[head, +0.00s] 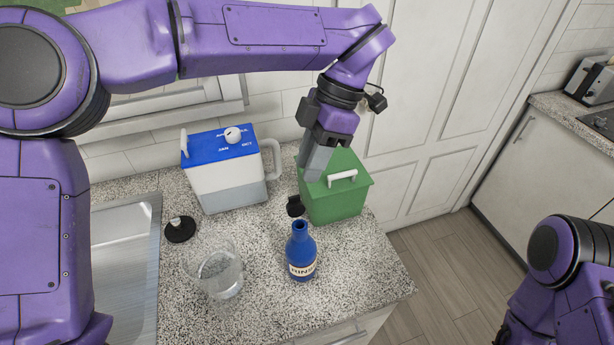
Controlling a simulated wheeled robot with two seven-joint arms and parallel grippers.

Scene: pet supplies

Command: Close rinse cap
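A blue bottle (299,256) labelled "RINSE" stands upright on the speckled counter, with its mouth uncovered. A small black cap (295,206) shows just behind its neck, off the mouth; I cannot tell whether it is attached to the bottle. My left gripper (314,170) reaches down from above, behind and above the cap, in front of the green box. Its grey fingers overlap in this view, so I cannot tell their opening. My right gripper is out of view; only part of that arm shows at the lower right.
A green lidded box (338,198) with a white handle stands behind the bottle. A blue-and-white jug (228,180) stands back left, a clear glass (217,274) left of the bottle, and a black disc with a knob (180,229) near the sink (126,270). The counter's right front is clear.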

